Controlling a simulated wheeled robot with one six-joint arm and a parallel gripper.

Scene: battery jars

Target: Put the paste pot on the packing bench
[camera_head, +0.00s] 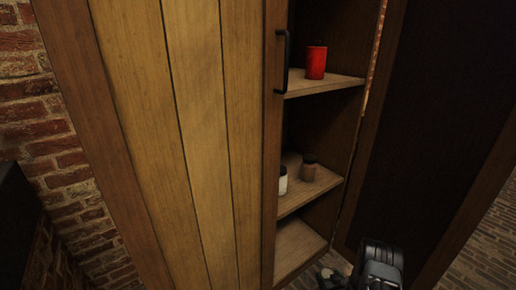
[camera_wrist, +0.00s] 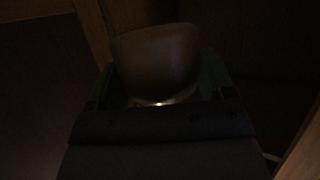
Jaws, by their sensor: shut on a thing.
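In the wrist view my gripper (camera_wrist: 159,78) is shut on a brown, rounded pot (camera_wrist: 157,60), with one finger at each side of it. A pale, shiny band shows at the pot's near edge. The picture is dark, and I cannot tell for sure that this is the paste pot. In the head view dark parts of my arm show low at the right, in front of the cabinet's lower opening; the held pot is not clearly seen there. I do not make out a packing bench in either view.
A wooden cabinet (camera_head: 190,120) has one plank door shut and its right side open. A red cup (camera_head: 316,62) stands on the upper shelf (camera_head: 335,82). A white jar with a dark lid (camera_head: 282,182) and a brown jar (camera_head: 308,170) stand on the shelf below. A brick wall (camera_head: 40,110) is left.

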